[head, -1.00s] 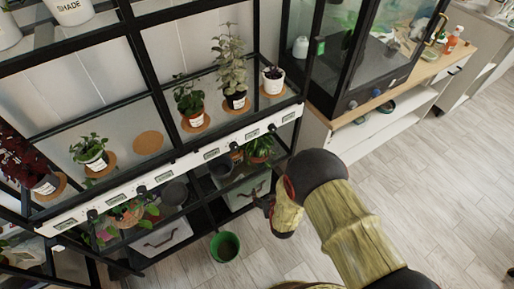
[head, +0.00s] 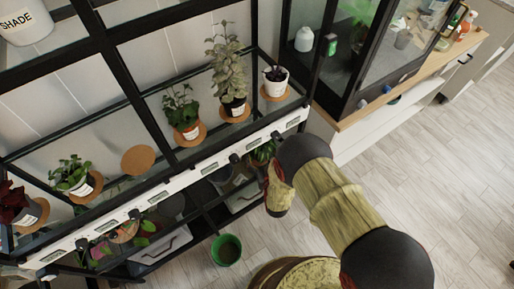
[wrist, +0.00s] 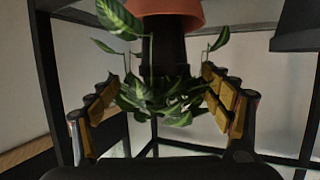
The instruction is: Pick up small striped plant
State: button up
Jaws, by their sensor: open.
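A small plant with light-striped green leaves (wrist: 165,95) shows in the wrist view, its leaves between the two fingers of my gripper (wrist: 162,88). The picture appears upside down there, with a terracotta pot (wrist: 172,10) at the top and a dark pot-like shape below it. My gripper is open, one finger on each side; whether it touches the leaves I cannot tell. In the head view, green leaves (head: 263,152) show on the lower shelf just left of my arm, probably the same plant. My gripper's fingers are hidden there.
The upper shelf holds a leafy plant in a terracotta pot (head: 183,110), a tall pale plant (head: 230,70) and several others. An empty cork coaster (head: 138,160) lies among them. The black shelf frame and white front rail (head: 180,188) are close. A green bucket (head: 226,250) stands on the floor.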

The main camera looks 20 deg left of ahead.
aim_at(258, 150)
jog(key=b+x, duration=0.1)
jog(key=x, duration=0.1)
jog(key=b+x, duration=0.2)
jog(key=x, duration=0.1)
jog(key=shift+a+f, duration=0.35)
jog(key=shift+a, duration=0.05)
jog(key=shift+w+a, duration=0.1)
jog(key=shift+w, duration=0.2)
jog(key=shift+r, duration=0.1)
jog(key=shift+c, duration=1.1)
jog(key=c, duration=1.1)
jog(key=shift+c, duration=0.3)
